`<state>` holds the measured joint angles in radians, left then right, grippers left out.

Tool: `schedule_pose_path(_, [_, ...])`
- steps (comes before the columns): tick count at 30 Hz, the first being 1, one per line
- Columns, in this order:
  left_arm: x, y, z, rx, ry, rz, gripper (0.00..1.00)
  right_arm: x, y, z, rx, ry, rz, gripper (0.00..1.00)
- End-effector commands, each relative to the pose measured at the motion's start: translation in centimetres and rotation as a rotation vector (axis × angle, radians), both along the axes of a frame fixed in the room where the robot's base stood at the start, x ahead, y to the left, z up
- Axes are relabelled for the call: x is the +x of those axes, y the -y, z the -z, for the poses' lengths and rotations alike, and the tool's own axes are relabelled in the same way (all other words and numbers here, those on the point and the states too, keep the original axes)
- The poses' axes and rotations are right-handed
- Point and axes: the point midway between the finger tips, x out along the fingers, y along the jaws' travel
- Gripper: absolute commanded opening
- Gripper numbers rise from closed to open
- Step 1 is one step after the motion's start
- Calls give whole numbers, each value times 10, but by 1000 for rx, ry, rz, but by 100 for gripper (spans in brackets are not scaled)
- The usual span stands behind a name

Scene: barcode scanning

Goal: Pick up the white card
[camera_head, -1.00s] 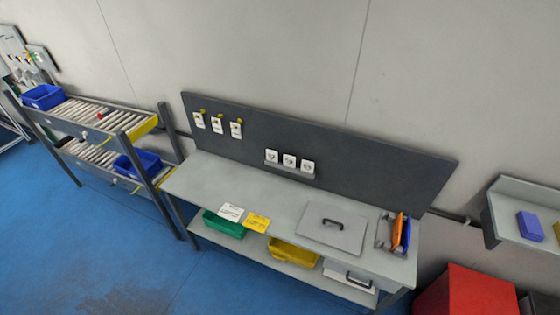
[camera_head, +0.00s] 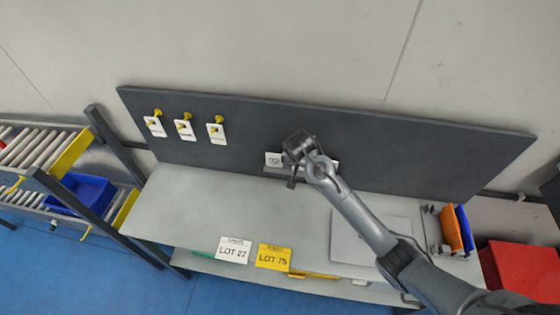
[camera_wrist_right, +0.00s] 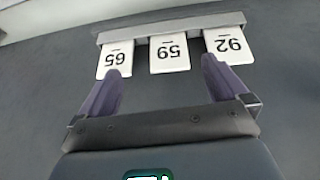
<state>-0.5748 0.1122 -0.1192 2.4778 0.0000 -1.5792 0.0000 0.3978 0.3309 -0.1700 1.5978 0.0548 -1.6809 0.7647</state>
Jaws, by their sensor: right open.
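White number cards stand in a grey holder (camera_wrist_right: 170,28) on the dark back panel. In the right wrist view they appear upside down: card 65 (camera_wrist_right: 115,62), card 59 (camera_wrist_right: 169,56) and card 92 (camera_wrist_right: 229,47). My right gripper (camera_wrist_right: 162,68) is open, its fingers spread to either side of card 59, with nothing held. Contact cannot be told. In the head view my right gripper (camera_head: 297,158) hides most of the holder; card 92 (camera_head: 273,160) shows to its left. A white LOT 27 card (camera_head: 234,251) sits at the bench's front edge. My left gripper is not in view.
White tags (camera_head: 184,130) hang on yellow hooks at the panel's left. A yellow LOT 75 card (camera_head: 273,257) is beside LOT 27. A flat grey lid (camera_head: 352,240) and an orange folder (camera_head: 451,230) are on the bench's right. The bench's left part (camera_head: 190,210) is clear.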

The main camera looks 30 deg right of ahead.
Motion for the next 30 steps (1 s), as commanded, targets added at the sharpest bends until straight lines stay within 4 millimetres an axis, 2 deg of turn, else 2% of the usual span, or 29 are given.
schedule_pose_path(1, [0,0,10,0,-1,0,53,11,2,-9,-5,31,1,100])
schedule_pose_path(3, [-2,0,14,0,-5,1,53,20,4,-22,-7,60,1,100])
schedule_pose_path(7, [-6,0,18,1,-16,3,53,30,7,-27,-8,84,3,100])
schedule_pose_path(15, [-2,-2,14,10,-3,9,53,44,18,1,-7,86,1,100])
schedule_pose_path(25, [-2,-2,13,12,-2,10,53,52,25,19,-7,86,1,100])
schedule_pose_path(30, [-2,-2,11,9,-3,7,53,62,33,37,-7,86,1,100])
